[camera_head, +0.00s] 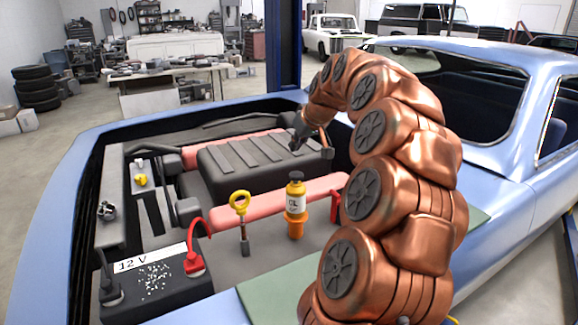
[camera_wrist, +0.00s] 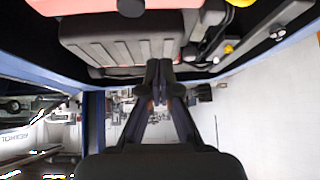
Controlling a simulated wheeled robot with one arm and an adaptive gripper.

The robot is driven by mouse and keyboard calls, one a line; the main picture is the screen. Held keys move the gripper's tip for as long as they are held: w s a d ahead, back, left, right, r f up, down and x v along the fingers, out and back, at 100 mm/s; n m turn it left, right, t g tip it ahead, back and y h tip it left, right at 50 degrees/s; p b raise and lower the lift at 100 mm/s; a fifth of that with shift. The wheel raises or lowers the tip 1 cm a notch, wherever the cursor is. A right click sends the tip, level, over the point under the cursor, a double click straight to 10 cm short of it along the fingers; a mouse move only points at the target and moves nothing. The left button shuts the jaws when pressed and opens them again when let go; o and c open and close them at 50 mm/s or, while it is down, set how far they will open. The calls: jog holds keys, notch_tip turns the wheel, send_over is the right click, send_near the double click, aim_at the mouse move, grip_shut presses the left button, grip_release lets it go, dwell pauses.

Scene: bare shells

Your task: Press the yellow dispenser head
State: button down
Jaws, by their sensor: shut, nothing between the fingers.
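A small yellow piece (camera_head: 141,180), which may be the dispenser head, sits on a light grey box in the left of the engine bay. It also shows in the wrist view, upper right (camera_wrist: 228,49). Its exact shape is too small to tell. My gripper (camera_head: 297,142) is shut and empty above the far right part of the dark ribbed engine cover (camera_head: 250,160), well to the right of the yellow piece and apart from it. In the wrist view the fingertips (camera_wrist: 158,70) are together in front of the ribbed cover.
A yellow-ringed dipstick (camera_head: 239,203) and an orange bottle with a dark cap (camera_head: 296,205) stand upright in the nearer bay. A 12 V battery (camera_head: 155,280) with a red clamp (camera_head: 194,262) lies front left. The blue car body (camera_head: 75,190) rims the bay.

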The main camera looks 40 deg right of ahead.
jog(key=shift+h, duration=0.4)
jog(key=d, duration=0.4)
jog(key=shift+s+r, duration=0.25)
jog(key=shift+s, duration=0.15)
jog(key=p, duration=0.4)
send_over(297, 174)
jog(key=f, duration=0.7)
jog(key=shift+w+f, duration=0.2)
notch_tip(297, 174, down, 3)
jog(key=shift+s+r+p, duration=0.1)
jog(key=shift+p, duration=0.25)
jog(key=shift+f, duration=0.7)
